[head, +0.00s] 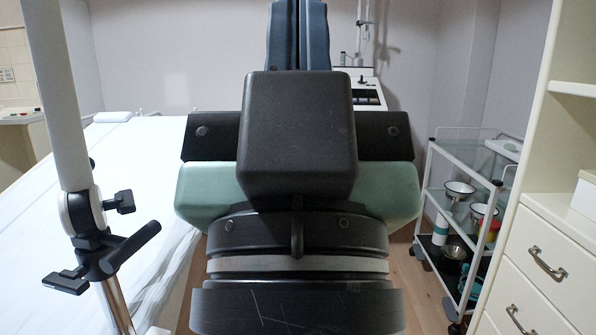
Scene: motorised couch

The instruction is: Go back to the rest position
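The couch (135,165) stands on the left, covered by a white sheet. Its surface looks flat, and a small white pad (113,117) lies at its far end. I cannot make out my gripper or its fingertips in the head view, so its pose and what it may hold are not shown. A large black and green structure fills the middle of the view and hides what lies behind it. I cannot tell whether it is part of me.
A light pole (62,110) with black clamps and handles stands close at the left. On the right are a glass-shelved trolley (465,160) with bowls and a cream drawer cabinet (545,265). A narrow strip of wooden floor (425,305) shows between the middle structure and the trolley.

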